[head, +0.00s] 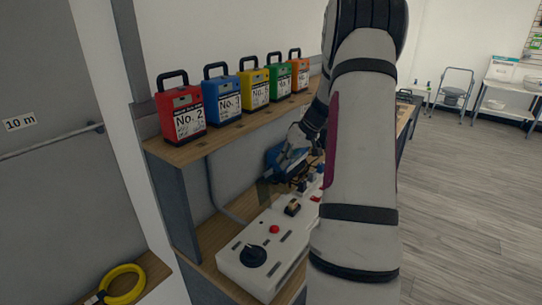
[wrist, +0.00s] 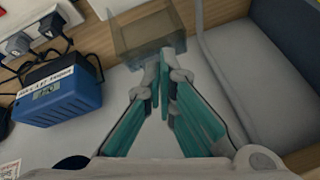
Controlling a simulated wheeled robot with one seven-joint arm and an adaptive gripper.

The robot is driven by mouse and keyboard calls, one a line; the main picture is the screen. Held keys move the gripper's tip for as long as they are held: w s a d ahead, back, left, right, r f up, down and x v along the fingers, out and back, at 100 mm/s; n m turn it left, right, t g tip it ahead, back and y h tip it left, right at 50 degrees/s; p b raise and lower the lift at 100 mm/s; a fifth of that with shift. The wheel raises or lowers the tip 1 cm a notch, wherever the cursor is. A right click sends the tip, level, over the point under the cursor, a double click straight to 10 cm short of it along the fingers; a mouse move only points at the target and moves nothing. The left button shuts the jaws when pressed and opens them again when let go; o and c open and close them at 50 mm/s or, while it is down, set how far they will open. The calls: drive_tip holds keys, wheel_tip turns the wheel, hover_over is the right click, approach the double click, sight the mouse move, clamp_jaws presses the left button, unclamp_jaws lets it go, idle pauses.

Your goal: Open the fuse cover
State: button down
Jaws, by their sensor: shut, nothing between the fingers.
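The fuse cover looks to be the smoky see-through box (wrist: 148,32) at the top middle of the wrist view. In the head view a see-through brownish panel (head: 264,192), probably the same cover, shows behind the white control panel (head: 262,238). My gripper (wrist: 165,62) is shut and empty, with its teal-padded fingers together. Its tips are at the cover's near lower edge in the picture; I cannot tell whether they touch it. In the head view my gripper (head: 280,170) is small and partly lost among the things on the bench, and my arm hides the bench's right part.
A blue box with a white label (wrist: 58,92) lies left of my fingers, with plugs (wrist: 45,28) beyond it. A grey cable (wrist: 225,70) runs at right. Coloured cases, including a red one (head: 180,112), stand on the shelf above. A yellow coil (head: 122,284) lies lower left.

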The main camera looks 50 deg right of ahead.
sight(271, 177)
drive_tip(key=w+r+n+h, duration=0.1)
drive_tip(key=w+r+n, duration=0.3)
drive_tip(key=x, duration=0.3)
drive_tip(key=p+x, duration=0.1)
drive_tip(key=x, duration=0.5)
drive_tip(key=shift+w+a+f+p, duration=0.15)
drive_tip(key=shift+a+f+p, duration=0.1)
drive_tip(key=shift+a+p, duration=0.15)
drive_tip(key=shift+s+d+r+p, duration=0.1)
drive_tip(key=shift+s+r+p, duration=0.1)
drive_tip(key=shift+s+p, duration=0.3)
drive_tip(key=shift+s+d+r+p, duration=0.1)
drive_tip(key=shift+s+r+p, duration=0.2)
drive_tip(key=shift+s, duration=0.4)
drive_tip(key=shift+s+r+p, duration=0.15)
drive_tip(key=shift+s+p, duration=0.3)
drive_tip(key=shift+s, duration=0.15)
drive_tip(key=shift+w+f, duration=0.1)
